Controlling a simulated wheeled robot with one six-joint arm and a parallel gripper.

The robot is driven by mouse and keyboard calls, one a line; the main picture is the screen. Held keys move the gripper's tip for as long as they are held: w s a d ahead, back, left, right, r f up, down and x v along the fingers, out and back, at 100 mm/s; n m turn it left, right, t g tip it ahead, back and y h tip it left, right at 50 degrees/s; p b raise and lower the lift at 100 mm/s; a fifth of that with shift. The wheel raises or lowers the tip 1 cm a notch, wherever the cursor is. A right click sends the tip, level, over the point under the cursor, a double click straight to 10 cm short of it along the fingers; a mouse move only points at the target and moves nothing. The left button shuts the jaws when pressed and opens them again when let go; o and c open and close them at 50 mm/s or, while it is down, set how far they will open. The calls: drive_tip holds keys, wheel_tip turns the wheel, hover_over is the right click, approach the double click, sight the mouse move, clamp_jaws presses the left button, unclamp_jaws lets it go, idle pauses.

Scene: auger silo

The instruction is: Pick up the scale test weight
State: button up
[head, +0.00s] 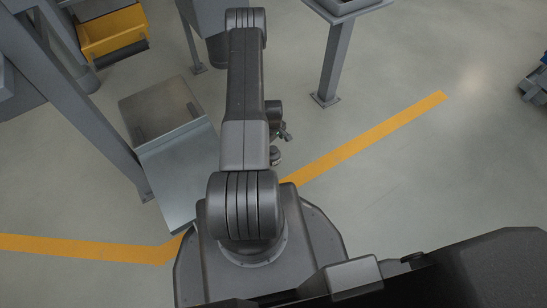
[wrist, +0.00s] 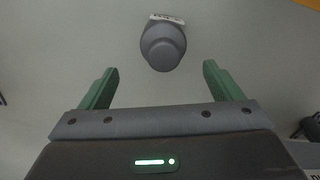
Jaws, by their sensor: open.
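The scale test weight (wrist: 163,46) is a grey, rounded, knob-like piece with a white label (wrist: 167,18) at its far side, seen from above in the wrist view. It stands on the floor. In the head view a small grey round piece (head: 275,156), which looks like the weight, shows just right of my arm. My gripper (wrist: 160,68) is open, with its green fingers spread wide. In the picture, the weight's near end lies between the fingertips' lines, with gaps on both sides. I cannot tell the height between them. My arm partly hides this area in the head view.
A metal platform with a sloping plate (head: 180,170) lies left of my arm, beside a grey post (head: 85,105). A yellow bin (head: 111,34) is at the upper left. Another steel post (head: 334,62) stands at the upper right. Floor right of the orange line (head: 370,136) is mostly clear.

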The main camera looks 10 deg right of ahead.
sight(275, 153)
drive_tip(key=f, duration=0.2)
drive_tip(key=f+b, duration=0.1)
drive_tip(key=f, duration=0.1)
drive_tip(key=f+b, duration=0.1)
drive_tip(key=f, duration=0.2)
drive_tip(key=shift+s, duration=0.4)
clamp_jaws()
drive_tip(key=shift+r, duration=0.1)
